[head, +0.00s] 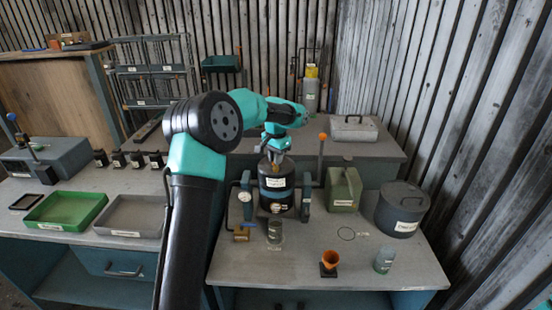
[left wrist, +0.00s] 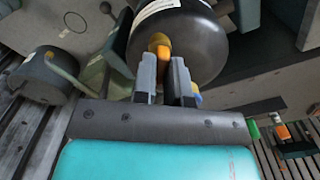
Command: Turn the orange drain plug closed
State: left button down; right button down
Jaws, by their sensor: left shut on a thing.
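The dark blower housing (head: 275,190), a round black drum with white labels, stands on the near bench in the head view. It also fills the upper middle of the left wrist view (left wrist: 195,42). The orange drain plug (left wrist: 159,40) shows on the housing, between and just beyond the fingertips in the left wrist view. My left gripper (left wrist: 163,64) is shut on the plug, with a finger on each side. In the head view my left gripper (head: 274,156) points down onto the housing's top and hides the plug. My right gripper is in neither view.
A lever with an orange knob (head: 323,138) stands right of the housing. A green canister (head: 343,190) and a grey lidded pot (head: 402,209) are further right.

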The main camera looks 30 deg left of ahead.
pick_arm(q)
jog(key=m, duration=0.4)
jog(key=shift+m, duration=0.3)
jog(key=m, duration=0.5)
dwell(0.4)
jog(key=c, duration=1.2)
grip_release()
jog(key=shift+o, duration=0.2)
jog(key=shift+r, duration=0.15)
notch_tip(320, 180, up, 17)
jog(key=shift+r, duration=0.1)
